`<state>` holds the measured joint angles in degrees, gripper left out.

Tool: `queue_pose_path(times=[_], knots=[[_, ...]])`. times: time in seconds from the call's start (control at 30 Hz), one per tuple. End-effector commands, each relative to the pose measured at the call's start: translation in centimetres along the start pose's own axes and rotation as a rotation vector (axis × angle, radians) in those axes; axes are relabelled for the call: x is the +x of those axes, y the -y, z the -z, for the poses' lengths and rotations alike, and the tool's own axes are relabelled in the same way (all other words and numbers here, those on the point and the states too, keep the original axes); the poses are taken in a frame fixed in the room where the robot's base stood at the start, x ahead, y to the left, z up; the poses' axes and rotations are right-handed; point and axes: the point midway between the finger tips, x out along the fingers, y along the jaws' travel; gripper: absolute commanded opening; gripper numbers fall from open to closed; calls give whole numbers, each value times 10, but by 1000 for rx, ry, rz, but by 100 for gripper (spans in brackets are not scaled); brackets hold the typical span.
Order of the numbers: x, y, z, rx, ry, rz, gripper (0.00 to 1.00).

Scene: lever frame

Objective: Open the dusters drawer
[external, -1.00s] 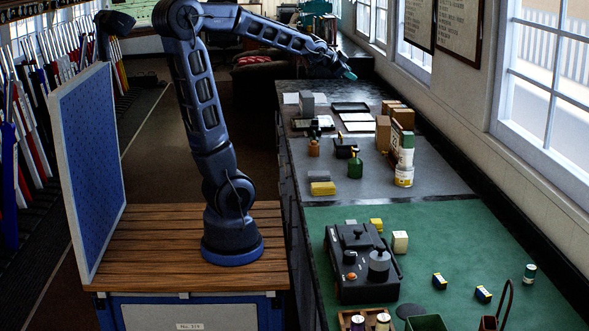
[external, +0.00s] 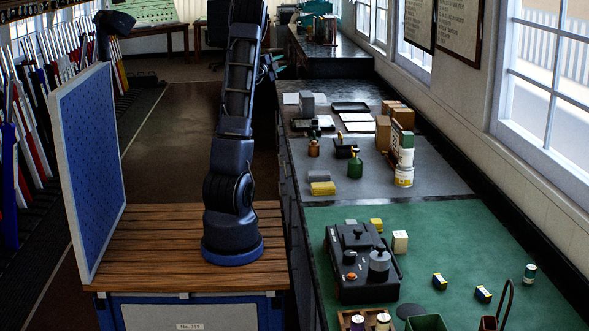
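The long counter (external: 285,165) runs away from me on the right, and its drawer side faces left toward my arm. That side shows only as a narrow dark strip seen almost edge-on. I cannot pick out the dusters drawer or read any label there. My gripper (external: 277,62) is far off, beside the left edge of the counter's far part. It is mostly hidden behind my own arm, with only small teal tips showing. I cannot tell whether it is open or shut, or whether it touches anything.
The grey mat (external: 350,185) holds a green spray bottle (external: 355,165), tins, boxes and yellow sponges. The green top (external: 450,235) holds a black device (external: 360,262) and small boxes. A blue panel (external: 90,165) stands left of my arm. The floor aisle (external: 165,140) is clear.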

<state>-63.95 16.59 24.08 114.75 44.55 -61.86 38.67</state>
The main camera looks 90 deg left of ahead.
Motion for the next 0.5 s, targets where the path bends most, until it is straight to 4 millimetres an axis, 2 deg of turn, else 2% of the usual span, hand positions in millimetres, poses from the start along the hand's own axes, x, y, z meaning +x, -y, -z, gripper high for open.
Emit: queue_pose_path(times=[0.03, 0.17, 0.2, 0.37, 0.5], knots=[[-6, -3, -20, 23, -4, 7, 33], [-24, -8, -59, 88, -35, 26, 33], [-23, -28, -58, 81, -38, 21, 33], [-29, -84, -70, 79, -37, 22, 33], [-35, -138, -82, 77, -36, 21, 33]])
